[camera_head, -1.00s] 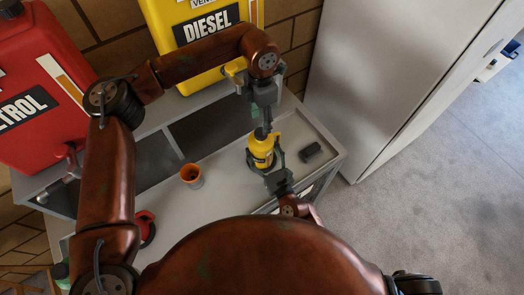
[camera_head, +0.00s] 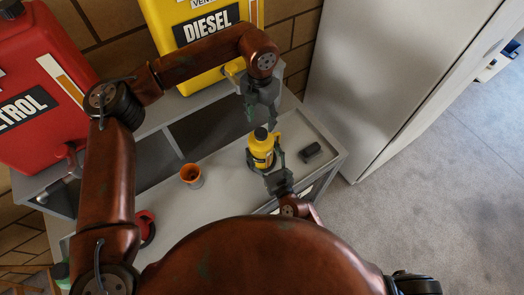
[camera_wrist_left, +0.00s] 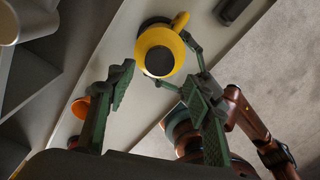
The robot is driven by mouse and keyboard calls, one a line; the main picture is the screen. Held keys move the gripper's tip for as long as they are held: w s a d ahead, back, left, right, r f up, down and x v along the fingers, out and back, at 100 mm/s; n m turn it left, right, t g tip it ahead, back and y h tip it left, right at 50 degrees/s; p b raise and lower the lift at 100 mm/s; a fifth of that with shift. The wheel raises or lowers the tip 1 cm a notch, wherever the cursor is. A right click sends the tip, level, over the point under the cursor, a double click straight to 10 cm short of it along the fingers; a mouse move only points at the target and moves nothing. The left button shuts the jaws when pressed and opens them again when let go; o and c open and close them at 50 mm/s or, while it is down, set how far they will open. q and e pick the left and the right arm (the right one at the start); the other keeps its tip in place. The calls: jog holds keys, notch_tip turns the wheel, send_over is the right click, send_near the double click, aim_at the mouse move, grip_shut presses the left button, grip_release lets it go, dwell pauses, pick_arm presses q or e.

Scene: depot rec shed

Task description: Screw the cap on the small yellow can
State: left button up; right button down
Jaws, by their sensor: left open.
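The small yellow can (camera_head: 262,152) stands upright on the grey bench top, and it also shows from above in the left wrist view (camera_wrist_left: 172,38). A black cap (camera_head: 261,133) sits on top of the can; the left wrist view shows it as a dark disc (camera_wrist_left: 159,62). Whether it is tight cannot be told. My left gripper (camera_head: 262,119) is open and empty just above the cap, fingers pointing down; its two fingers spread apart in the left wrist view (camera_wrist_left: 158,87). My right gripper (camera_head: 277,164) has its fingers around the can's body from the front right.
An orange cup (camera_head: 191,176) and a red round item (camera_head: 146,226) stand left of the can. A small black block (camera_head: 311,151) lies to its right. Large yellow diesel (camera_head: 208,50) and red petrol (camera_head: 40,90) containers stand behind. A grey cabinet (camera_head: 390,70) borders the right.

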aim_at(261, 133)
pick_arm(q)
notch_tip(261, 133, down, 6)
jog(key=shift+f, duration=0.25)
pick_arm(e)
jog(key=shift+f, duration=0.4)
pick_arm(q)
jog(key=shift+c, duration=0.2)
jog(key=c, duration=1.2)
jog(key=o, duration=1.4)
notch_tip(261, 133, up, 12)
